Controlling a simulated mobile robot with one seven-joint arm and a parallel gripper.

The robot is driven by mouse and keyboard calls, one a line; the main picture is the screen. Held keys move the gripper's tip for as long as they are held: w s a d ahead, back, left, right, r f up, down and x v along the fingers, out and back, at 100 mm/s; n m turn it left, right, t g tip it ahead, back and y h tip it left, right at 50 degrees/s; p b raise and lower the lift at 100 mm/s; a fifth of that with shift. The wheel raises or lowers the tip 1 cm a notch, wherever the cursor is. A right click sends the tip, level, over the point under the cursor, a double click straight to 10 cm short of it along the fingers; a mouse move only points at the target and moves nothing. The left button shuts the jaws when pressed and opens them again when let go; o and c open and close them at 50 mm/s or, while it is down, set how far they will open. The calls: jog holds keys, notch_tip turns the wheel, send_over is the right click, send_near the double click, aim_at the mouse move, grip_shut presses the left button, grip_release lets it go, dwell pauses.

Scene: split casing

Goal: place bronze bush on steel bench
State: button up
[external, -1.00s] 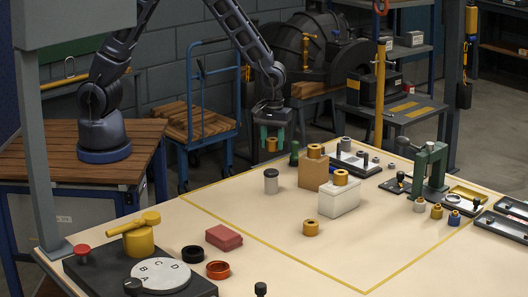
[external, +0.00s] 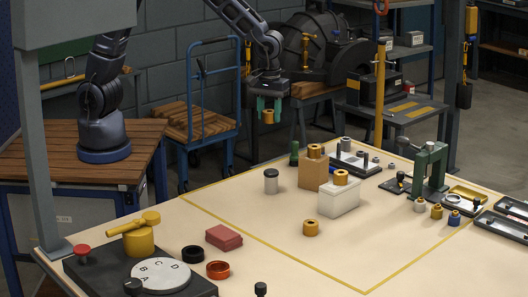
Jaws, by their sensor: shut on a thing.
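My gripper (external: 268,109), with green fingers, is shut on a bronze bush (external: 267,117). It holds the bush in the air, at the back of the pale table in the picture. Similar bronze bushes stand on the tan block (external: 314,151), on the white block (external: 341,177) and on the tabletop (external: 310,228). A grey metal bench (external: 412,115) with yellow marks stands behind the table at the right; I cannot tell for sure that it is the steel bench.
The pale table (external: 260,235) has a yellow outlined area with free room at its front. A grey cylinder (external: 271,181) and a green bottle (external: 294,153) stand near the back edge. A green press (external: 429,172) stands at the right. A blue trolley (external: 205,120) is behind.

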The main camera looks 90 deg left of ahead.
jog(key=s+d+m, duration=0.1)
jog(key=s+d, duration=0.1)
jog(key=d, duration=0.4)
jog(key=s+d+m, duration=0.2)
jog(key=s+d, duration=0.1)
jog(key=d, duration=0.4)
jog(key=m, duration=0.5)
send_over(177, 234)
notch_tip(177, 234, down, 20)
jog(key=shift+r, duration=0.15)
jog(key=shift+f, duration=0.2)
jog(key=o, duration=1.2)
jog(key=shift+r, duration=0.1)
